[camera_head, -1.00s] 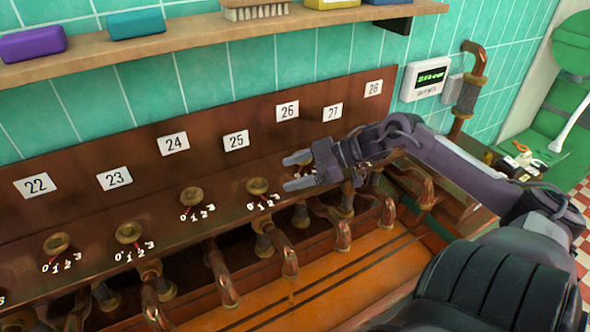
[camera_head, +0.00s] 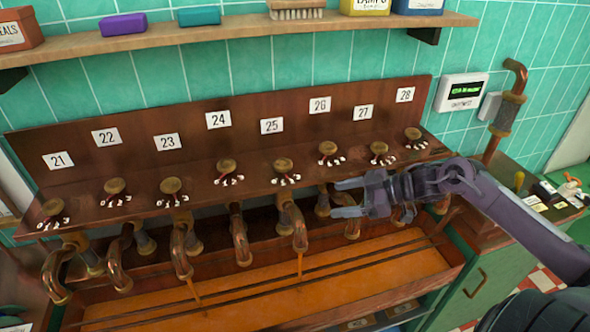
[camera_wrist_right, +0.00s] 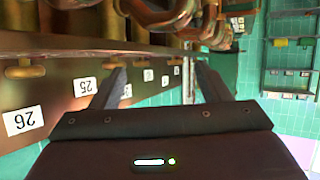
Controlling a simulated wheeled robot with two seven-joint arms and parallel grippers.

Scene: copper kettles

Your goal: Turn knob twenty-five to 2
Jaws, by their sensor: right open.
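Label 25 (camera_head: 272,126) is on the brown backboard. The brass knob twenty-five (camera_head: 284,165) is on the ledge below it, with a white number scale in front. Its exact setting is too small to read. My right gripper (camera_head: 336,198) is open and empty, to the right of and lower in the picture than this knob, apart from it, fingers pointing left. In the right wrist view the open fingers (camera_wrist_right: 160,78) have nothing between them. Label 25 (camera_wrist_right: 84,86) shows upside down there, left of the fingers. My left gripper is not in view.
Similar knobs line the ledge, including knob 24 (camera_head: 226,165) and knob 26 (camera_head: 327,147). Copper spouts (camera_head: 299,235) hang below, above an orange trough (camera_head: 350,275). A shelf (camera_head: 230,32) with boxes and a brush runs above. A display (camera_head: 461,92) is on the tiled wall.

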